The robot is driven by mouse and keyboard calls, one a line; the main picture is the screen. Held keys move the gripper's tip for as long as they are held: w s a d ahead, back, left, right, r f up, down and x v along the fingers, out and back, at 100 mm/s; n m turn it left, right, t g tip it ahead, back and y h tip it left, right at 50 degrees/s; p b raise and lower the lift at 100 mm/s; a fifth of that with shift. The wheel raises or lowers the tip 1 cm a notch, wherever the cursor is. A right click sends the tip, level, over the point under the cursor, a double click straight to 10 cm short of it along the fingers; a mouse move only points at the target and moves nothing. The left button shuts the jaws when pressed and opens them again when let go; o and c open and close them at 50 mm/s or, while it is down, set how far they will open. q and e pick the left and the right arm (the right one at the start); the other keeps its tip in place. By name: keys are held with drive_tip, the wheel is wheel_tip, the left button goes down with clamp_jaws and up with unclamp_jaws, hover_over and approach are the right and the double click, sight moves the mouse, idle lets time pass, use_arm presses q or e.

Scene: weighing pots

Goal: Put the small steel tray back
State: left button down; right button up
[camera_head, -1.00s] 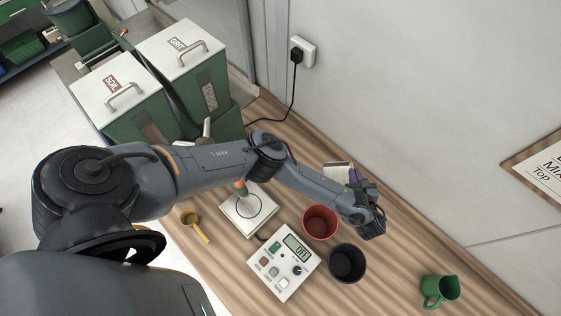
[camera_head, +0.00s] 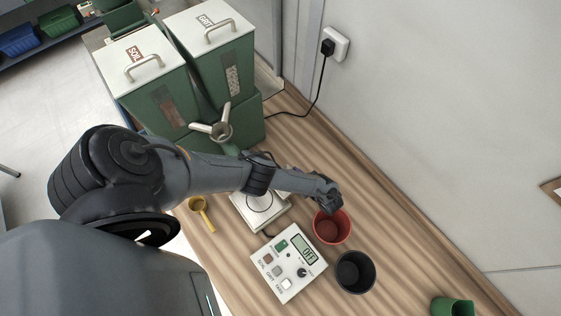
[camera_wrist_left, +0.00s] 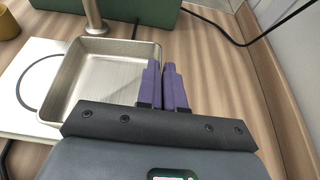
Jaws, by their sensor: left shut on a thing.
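The small steel tray (camera_wrist_left: 105,75) is a shallow, empty, square metal tray in the left wrist view. My left gripper (camera_wrist_left: 163,85) is shut on its right wall with purple fingers. The tray overlaps the right part of the white weighing plate (camera_wrist_left: 30,80) in that view; I cannot tell whether it touches the plate. The weighing plate (camera_head: 275,220) is partly under my arm there. My right gripper is not in view.
A control box (camera_head: 290,262) reads OFF. A red pot (camera_head: 331,228), a black pot (camera_head: 355,272) and a green jug (camera_head: 452,307) stand on the wooden bench. A yellow scoop (camera_head: 200,208) lies left. Green SOIL (camera_head: 150,85) and GRIT (camera_head: 225,60) bins stand behind.

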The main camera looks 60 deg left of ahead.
use_arm(q)
drive_tip(key=shift+a+f, duration=0.1)
drive_tip(key=b, duration=0.7)
hover_over(289, 163)
drive_tip(key=f, duration=0.6)
drive_tip(key=shift+d+f, duration=0.3)
drive_tip(key=shift+d, duration=0.1)
drive_tip(key=shift+w+a+f, duration=0.1)
drive_tip(key=shift+a+f, duration=0.05)
drive_tip(key=shift+a, duration=0.3)
wheel_tip(289, 163, down, 4)
drive_tip(key=b, duration=0.3)
drive_tip(key=shift+r, duration=0.25)
drive_tip(key=c, duration=1.3)
unclamp_jaws()
